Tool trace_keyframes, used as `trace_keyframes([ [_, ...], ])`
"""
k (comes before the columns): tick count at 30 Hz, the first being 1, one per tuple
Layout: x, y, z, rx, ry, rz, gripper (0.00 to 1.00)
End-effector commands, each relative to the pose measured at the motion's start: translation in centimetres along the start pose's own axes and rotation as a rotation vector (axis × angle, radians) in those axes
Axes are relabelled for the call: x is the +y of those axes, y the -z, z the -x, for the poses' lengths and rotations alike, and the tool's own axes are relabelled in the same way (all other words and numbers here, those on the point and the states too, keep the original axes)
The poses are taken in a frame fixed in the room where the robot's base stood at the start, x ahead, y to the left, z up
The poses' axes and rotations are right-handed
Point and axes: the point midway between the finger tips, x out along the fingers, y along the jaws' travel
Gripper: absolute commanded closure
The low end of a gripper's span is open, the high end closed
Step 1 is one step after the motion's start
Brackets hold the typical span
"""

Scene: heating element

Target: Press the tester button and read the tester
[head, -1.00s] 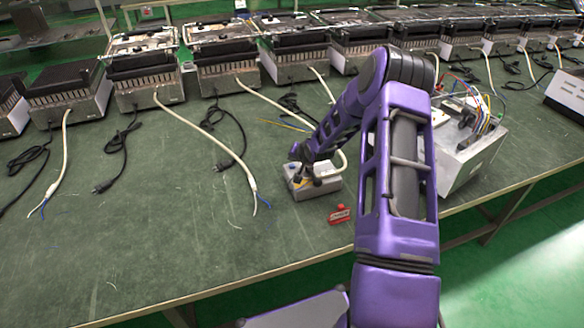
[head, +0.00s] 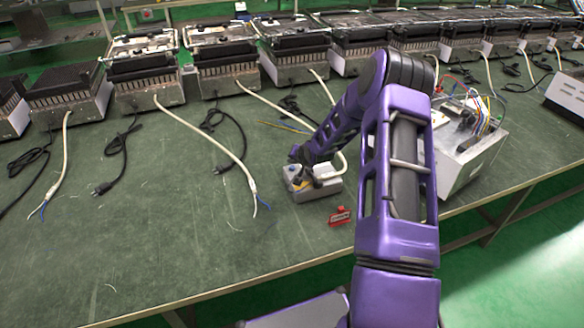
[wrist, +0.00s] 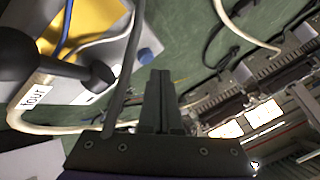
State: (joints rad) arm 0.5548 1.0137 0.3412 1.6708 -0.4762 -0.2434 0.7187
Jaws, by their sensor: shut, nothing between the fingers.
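A small grey box (head: 328,189) with a pale cable stands on the green bench under my arm's end; I take it for the tester. In the wrist view the box (wrist: 118,50) shows a yellow panel (wrist: 88,22), a black lever-like part (wrist: 65,72), a label reading "four" (wrist: 33,95) and a round blue button (wrist: 146,56) at its edge. My gripper (wrist: 160,74) is shut and empty, its tips close to the blue button. I cannot tell whether they touch it. In the head view my arm hides the fingertips. No reading is legible.
A small red object (head: 340,216) lies in front of the box near the bench edge. An open metal box with coloured wires (head: 465,140) stands to the right. A row of heating units (head: 225,65) lines the back, with cables (head: 215,137) across the bench. The left front is clear.

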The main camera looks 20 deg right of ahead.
Motion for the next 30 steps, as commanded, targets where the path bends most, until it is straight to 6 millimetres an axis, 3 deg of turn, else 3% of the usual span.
trace_keyframes([
  [30, 0.48, -0.44, -0.61, 0.0, 0.0, -0.001, 1.0],
])
